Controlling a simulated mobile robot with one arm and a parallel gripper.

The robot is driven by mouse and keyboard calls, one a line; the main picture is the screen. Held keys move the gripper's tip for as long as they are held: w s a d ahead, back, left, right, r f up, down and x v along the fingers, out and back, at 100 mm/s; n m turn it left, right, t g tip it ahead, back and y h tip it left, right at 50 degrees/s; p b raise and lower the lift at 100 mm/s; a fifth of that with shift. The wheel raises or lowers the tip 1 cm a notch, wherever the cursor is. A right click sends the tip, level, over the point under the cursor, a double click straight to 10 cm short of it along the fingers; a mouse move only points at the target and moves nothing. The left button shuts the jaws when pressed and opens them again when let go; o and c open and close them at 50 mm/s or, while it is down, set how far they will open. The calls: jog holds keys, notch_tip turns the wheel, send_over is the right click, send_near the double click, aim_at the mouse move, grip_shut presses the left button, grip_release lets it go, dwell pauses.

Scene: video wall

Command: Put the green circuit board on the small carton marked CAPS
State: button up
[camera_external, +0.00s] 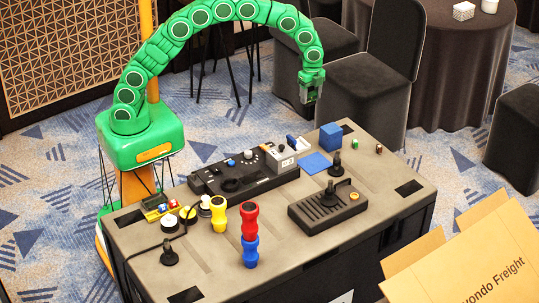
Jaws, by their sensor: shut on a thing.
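My gripper (309,90) hangs in the air at the end of my green arm, above and beyond the far edge of the case-like table. It is shut on a small green thing, which looks like the green circuit board (318,96); the fingers hide most of it. A small pale box (281,158) with a dark mark sits at the right end of the black console, below and to the left of my gripper. It may be the carton marked CAPS, but its lettering is too small to read.
On the table (215,262) are the black console (240,176), a blue cube (330,136), a blue flat square (314,163), a black slotted unit (326,208), joysticks, and a red and blue stack (250,236). An open freight carton (470,265) stands front right. Dark chairs stand behind.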

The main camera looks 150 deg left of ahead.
jog(key=shift+w+a+f, duration=0.75)
jog(key=shift+a+f, duration=0.45)
jog(key=shift+f, duration=0.05)
jog(key=shift+w+a+f, duration=0.8)
jog(key=shift+a+f, duration=0.4)
jog(key=shift+f, duration=0.1)
jog(key=shift+w+a+f, duration=0.75)
jog(key=shift+a+f, duration=0.45)
jog(key=shift+f, duration=1.55)
jog(key=o, duration=1)
jog(key=shift+f, duration=0.1)
jog(key=shift+o, duration=0.2)
